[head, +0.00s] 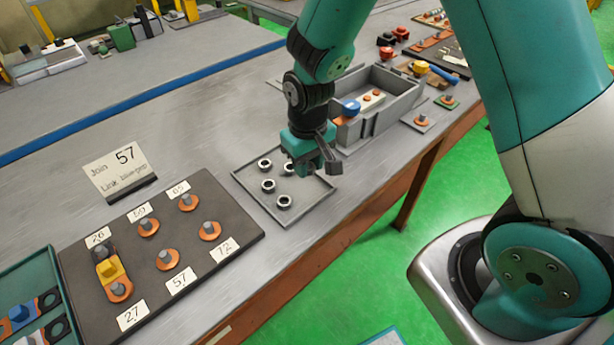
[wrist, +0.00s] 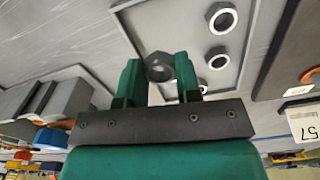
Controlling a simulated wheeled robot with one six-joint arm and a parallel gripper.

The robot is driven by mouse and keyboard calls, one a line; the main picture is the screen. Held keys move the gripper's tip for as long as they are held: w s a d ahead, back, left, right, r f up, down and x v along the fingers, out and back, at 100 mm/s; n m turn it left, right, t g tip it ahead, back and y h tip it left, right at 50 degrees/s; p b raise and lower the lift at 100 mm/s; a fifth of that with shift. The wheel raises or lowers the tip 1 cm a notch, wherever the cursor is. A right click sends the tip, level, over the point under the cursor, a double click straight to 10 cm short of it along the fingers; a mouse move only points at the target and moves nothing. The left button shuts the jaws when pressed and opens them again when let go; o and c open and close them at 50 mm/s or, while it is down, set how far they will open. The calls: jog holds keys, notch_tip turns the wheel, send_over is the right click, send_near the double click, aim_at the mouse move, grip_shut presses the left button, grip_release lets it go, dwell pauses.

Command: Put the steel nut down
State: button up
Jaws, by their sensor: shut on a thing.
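My gripper (head: 318,170) is over the right part of a shallow grey tray (head: 309,203) on the bench. In the wrist view its two green fingers (wrist: 158,72) are shut on a dark steel nut (wrist: 158,66), which sits between the fingertips. The held nut is hidden in the head view. Several other steel nuts lie on the tray, such as one nut (head: 268,186) and another near the front edge (head: 284,202). In the wrist view loose nuts (wrist: 221,18) show to the right of the fingers. I cannot tell whether the held nut touches the tray.
A grey bin (head: 385,105) with a blue-topped part stands just behind the gripper. A dark board (head: 190,250) with numbered copper terminals lies left of the tray. A card marked 57 (head: 119,168) stands behind that board. The bench's front edge is close to the tray.

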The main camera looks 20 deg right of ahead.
aim_at(308, 187)
jog(key=shift+f, duration=2.4)
jog(key=shift+f, duration=0.15)
jog(key=o, duration=0.6)
jog(key=shift+o, duration=0.2)
notch_tip(308, 187, up, 12)
jog(key=s+a+r+n+y, duration=0.2)
jog(key=s+r, duration=0.4)
jog(key=s, duration=0.3)
jog(key=s+a+r+n+y, duration=0.2)
jog(key=s+a+r+n, duration=0.1)
jog(key=s+r, duration=0.4)
jog(key=s+b, duration=0.1)
jog(key=s, duration=0.1)
jog(key=shift+s+a+r, duration=0.25)
jog(key=shift+s, duration=0.15)
